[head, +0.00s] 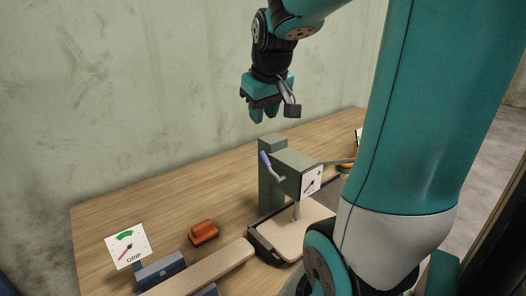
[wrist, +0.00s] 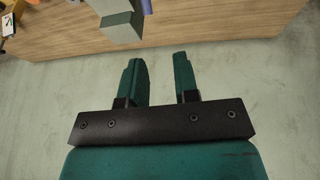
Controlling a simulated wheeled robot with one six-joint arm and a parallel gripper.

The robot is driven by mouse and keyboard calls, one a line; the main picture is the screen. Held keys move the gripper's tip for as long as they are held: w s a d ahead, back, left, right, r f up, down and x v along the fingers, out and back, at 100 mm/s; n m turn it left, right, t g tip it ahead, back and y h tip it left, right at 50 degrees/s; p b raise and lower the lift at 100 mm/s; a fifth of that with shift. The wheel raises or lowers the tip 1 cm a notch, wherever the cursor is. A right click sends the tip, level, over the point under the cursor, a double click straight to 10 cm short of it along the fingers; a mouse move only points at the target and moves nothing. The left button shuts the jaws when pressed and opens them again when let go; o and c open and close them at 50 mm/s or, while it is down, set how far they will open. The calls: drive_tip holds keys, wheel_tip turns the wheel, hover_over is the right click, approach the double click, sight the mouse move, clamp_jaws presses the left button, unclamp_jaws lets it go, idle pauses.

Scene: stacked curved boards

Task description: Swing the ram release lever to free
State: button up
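A grey-green press (head: 287,172) stands on the wooden table, with a white dial (head: 312,181) on its front face. A lever with a purple grip (head: 265,160) sits on its left side, the grip tilted up and left; I cannot tell whether this is the ram release lever. In the wrist view the press (wrist: 121,27) and purple grip (wrist: 146,6) show at the top edge, partly cut off. My gripper (head: 263,115) hangs above and behind the press, fingers down, clear of it. In the wrist view my gripper (wrist: 160,75) is open and empty.
Under the press ram lies a pale board (head: 291,219) in a dark tray. An orange-red object (head: 203,232) lies left of it. A blue clamp (head: 160,270) with a "GRIP" dial (head: 127,246) stands front left with another pale board. The wall is close behind the table.

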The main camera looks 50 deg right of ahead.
sight(264, 153)
drive_tip(key=shift+m, duration=0.3)
drive_tip(key=p+x, duration=0.1)
drive_tip(key=x, duration=0.4)
drive_tip(key=d+x, duration=0.1)
drive_tip(key=x, duration=0.5)
drive_tip(key=d+p+x, duration=0.1)
drive_tip(key=x, duration=0.5)
drive_tip(key=shift+s+d+p, duration=0.1)
drive_tip(key=shift+s+p, duration=0.2)
drive_tip(key=shift+s, duration=0.1)
drive_tip(key=shift+c, duration=0.3)
clamp_jaws()
drive_tip(key=shift+d, duration=0.1)
